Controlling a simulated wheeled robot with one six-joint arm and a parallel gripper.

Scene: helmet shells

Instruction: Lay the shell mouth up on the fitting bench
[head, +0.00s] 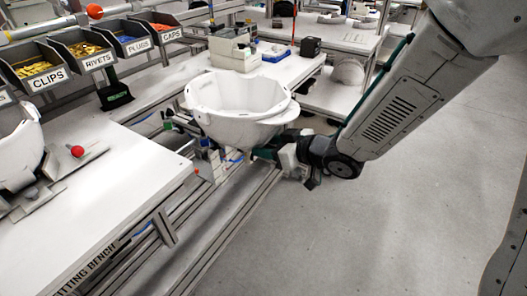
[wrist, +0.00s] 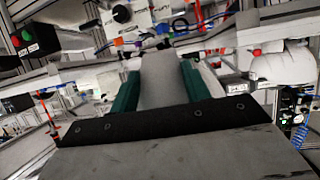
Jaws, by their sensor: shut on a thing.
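A white helmet shell (head: 238,118) is in the middle of the head view, its mouth facing up and slightly tilted. My gripper (head: 262,152) is shut on the shell's lower right side and holds it in the air beside the fitting bench (head: 100,190). In the wrist view, the two green fingers of my gripper (wrist: 158,78) are on either side of a pale grey part of the shell (wrist: 162,85). The fingertips' contact is partly hidden.
Another white shell (head: 18,150) sits at the far left of the bench, near a red ball knob (head: 77,151). Labelled bins (head: 90,52) line the back. A grey device (head: 232,50) stands behind the held shell.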

